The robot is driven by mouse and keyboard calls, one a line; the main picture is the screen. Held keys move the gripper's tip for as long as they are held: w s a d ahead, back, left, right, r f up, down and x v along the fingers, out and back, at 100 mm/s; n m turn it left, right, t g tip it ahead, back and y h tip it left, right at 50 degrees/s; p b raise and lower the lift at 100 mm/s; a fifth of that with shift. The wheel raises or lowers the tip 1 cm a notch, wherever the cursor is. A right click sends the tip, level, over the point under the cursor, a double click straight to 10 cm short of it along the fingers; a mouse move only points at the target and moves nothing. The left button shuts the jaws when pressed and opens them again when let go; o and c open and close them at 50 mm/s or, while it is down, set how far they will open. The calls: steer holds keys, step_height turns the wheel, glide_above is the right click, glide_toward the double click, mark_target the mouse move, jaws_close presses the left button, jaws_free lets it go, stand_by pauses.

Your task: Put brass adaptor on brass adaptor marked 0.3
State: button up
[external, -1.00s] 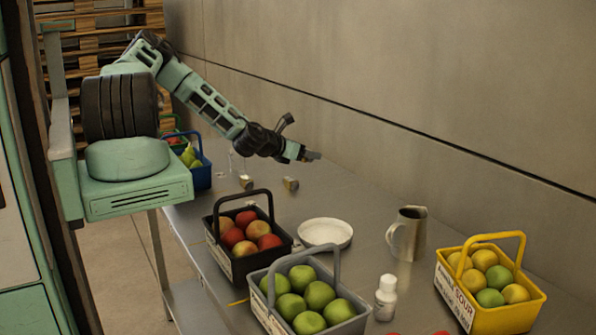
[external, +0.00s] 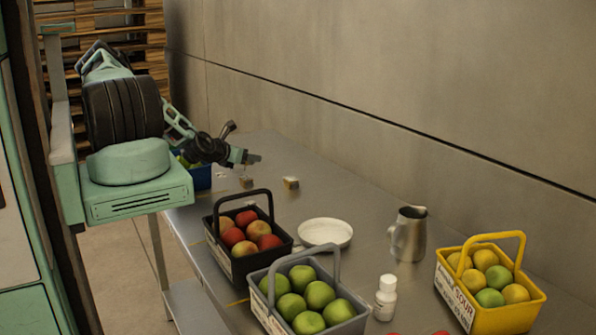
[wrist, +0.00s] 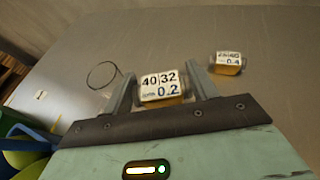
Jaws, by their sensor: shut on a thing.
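My gripper (external: 254,159) is above the far part of the steel table, in front of the wall. In the wrist view its fingers (wrist: 163,90) are shut on a brass adaptor (wrist: 161,91) with a white label reading 40|32 and 0.2. A second adaptor (wrist: 228,63), marked 0.4, lies to the right on the table. In the external view, one adaptor (external: 246,183) stands just below my gripper and another (external: 291,183) to its right, both too small to read. No 0.3 mark is readable; the held piece and my gripper hide the table beneath.
A thin round ring (wrist: 103,75) shows left of the fingers. A blue basket (external: 201,178) stands beside the arm, and a dark apple basket (external: 225,225) nearer. A white plate (external: 325,233), metal jug (external: 408,235) and white bottle (external: 386,300) stand further right.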

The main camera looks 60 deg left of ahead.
mark_target(247, 177)
steer(key=shift+f+b, duration=1.1)
steer(key=shift+f, duration=1.15)
steer(key=shift+f, duration=0.2)
steer(key=o, duration=1.1)
steer(key=shift+c, duration=0.2)
